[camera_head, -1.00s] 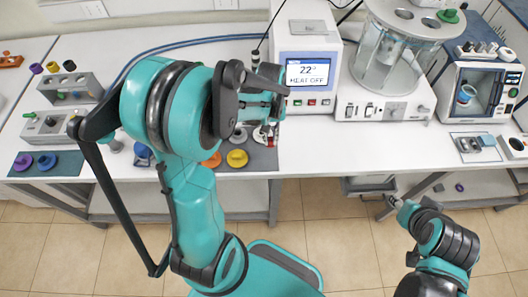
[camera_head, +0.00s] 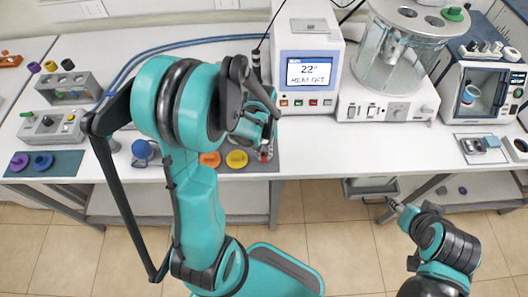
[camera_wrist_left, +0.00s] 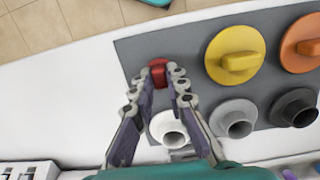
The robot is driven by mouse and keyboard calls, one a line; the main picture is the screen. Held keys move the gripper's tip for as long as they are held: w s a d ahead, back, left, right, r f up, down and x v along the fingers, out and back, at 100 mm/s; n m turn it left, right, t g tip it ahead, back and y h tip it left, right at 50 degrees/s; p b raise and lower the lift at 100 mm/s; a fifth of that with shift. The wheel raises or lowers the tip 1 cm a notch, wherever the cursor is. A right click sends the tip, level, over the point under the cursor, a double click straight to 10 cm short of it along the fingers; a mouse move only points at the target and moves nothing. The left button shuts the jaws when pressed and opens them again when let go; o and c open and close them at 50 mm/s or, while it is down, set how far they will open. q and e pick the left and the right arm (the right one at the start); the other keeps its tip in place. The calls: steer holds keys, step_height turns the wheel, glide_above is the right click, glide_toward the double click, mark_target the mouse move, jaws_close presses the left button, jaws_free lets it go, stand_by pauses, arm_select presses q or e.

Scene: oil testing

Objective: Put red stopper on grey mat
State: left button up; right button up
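The red stopper (camera_wrist_left: 158,72) is between the fingertips of my left gripper (camera_wrist_left: 160,78), with the finger pads against its sides. It also shows in the head view (camera_head: 265,156) below the left gripper (camera_head: 266,148). It is over the near right corner of the grey mat (camera_wrist_left: 190,48); whether it touches the mat is hard to tell. The mat also shows in the head view (camera_head: 272,167), partly behind my left arm. My right gripper (camera_head: 396,205) is low at the front right, clear of the table, and its fingers are too small to read.
A heating unit (camera_head: 306,75) stands behind. A teal mat (camera_head: 60,164) lies at the left. The table right of the grey mat is clear.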

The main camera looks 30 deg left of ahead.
arm_select(q)
steer(key=o, duration=0.3)
steer(key=shift+r, duration=0.2)
step_height(320, 180, up, 11)
steer(key=p, duration=0.3)
steer(key=s+d+r+m+t, duration=0.5)
steer(key=d+r+m+t, duration=0.1)
steer(key=d+r+t, duration=0.1)
steer(key=shift+s+r+t+y+p, duration=0.15)
steer(key=shift+r+t+y+p, duration=0.2)
steer(key=shift+r+t, duration=0.4)
